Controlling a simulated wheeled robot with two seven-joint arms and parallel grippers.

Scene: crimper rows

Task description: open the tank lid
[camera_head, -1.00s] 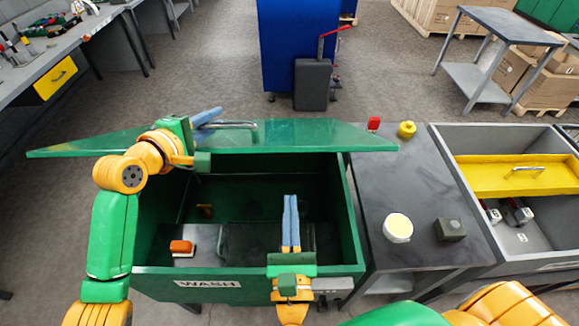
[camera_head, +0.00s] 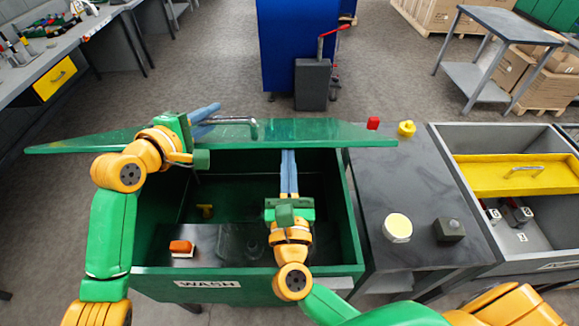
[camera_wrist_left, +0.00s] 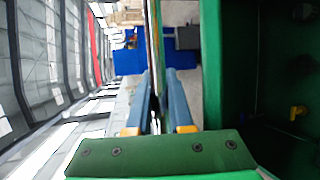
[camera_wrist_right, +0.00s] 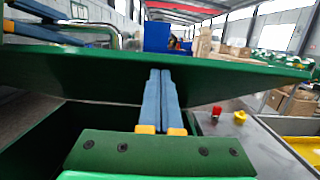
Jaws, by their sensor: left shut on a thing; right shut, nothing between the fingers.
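The green tank (camera_head: 345,215), labelled WASH, stands in the middle of the head view. Its green lid (camera_head: 325,131) is raised at the back, and the tank's inside shows. My left gripper (camera_head: 207,112) is at the lid's upper left, shut on the lid's metal handle (camera_head: 238,121). My right gripper (camera_head: 289,160) is shut and empty, over the tank opening, its blue fingers pointing at the lid's underside. In the right wrist view the fingertips (camera_wrist_right: 162,78) overlap the lid's face (camera_wrist_right: 215,75); I cannot tell whether they touch.
An orange-and-white object (camera_head: 181,247) and a yellow fitting (camera_head: 206,210) are inside the tank. A dark side table (camera_head: 415,190) at the right carries a cream-topped jar (camera_head: 398,227) and a dark block (camera_head: 449,230). Beyond is a grey basin with a yellow panel (camera_head: 510,176).

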